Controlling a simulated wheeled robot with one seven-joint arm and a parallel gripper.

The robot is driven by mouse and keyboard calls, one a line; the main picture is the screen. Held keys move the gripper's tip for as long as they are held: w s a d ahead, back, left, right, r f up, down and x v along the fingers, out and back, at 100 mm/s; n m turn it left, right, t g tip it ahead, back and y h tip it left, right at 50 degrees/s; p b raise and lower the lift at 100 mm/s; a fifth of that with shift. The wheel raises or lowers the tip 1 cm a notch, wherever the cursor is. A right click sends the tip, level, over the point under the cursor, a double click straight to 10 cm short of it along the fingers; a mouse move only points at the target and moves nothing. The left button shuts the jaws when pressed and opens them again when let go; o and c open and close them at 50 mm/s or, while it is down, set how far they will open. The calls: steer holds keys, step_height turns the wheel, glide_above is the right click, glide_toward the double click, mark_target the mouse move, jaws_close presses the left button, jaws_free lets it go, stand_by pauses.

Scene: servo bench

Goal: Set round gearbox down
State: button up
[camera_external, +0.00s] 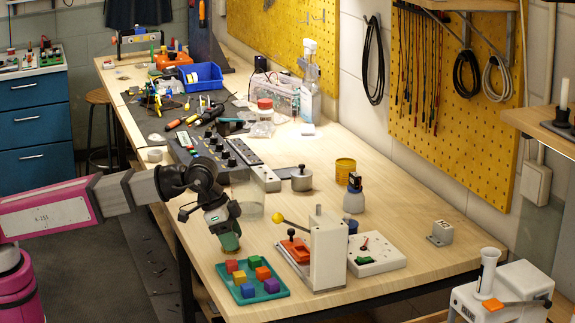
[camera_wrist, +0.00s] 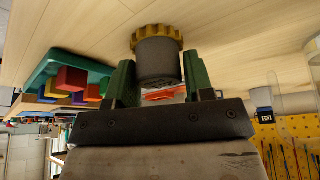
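The round gearbox (camera_wrist: 158,58) is a dark grey cylinder with a toothed brass-coloured gear on its far end. In the wrist view it sits between the two green fingers of my gripper (camera_wrist: 160,75), which press against its sides. The gear end faces the wooden tabletop; I cannot tell whether it touches. In the external view my gripper (camera_external: 228,240) points down, low over the front left of the bench (camera_external: 205,262), just behind the teal tray. The gearbox is mostly hidden there by the fingers.
The teal tray (camera_external: 270,293) with several coloured cubes is close in front of my gripper. A white lever press (camera_external: 328,250) with a yellow knob stands to the right. A clear container (camera_external: 248,195) is behind.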

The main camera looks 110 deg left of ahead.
steer(key=c, duration=0.6)
steer(key=shift+o, duration=0.2)
steer(key=shift+r, duration=0.75)
step_height(320, 180, up, 2)
steer(key=shift+r, duration=0.15)
steer(key=s+a+r, duration=0.7)
steer(key=s, duration=0.2)
steer(key=shift+a+r, duration=0.15)
steer(key=shift+r, duration=0.1)
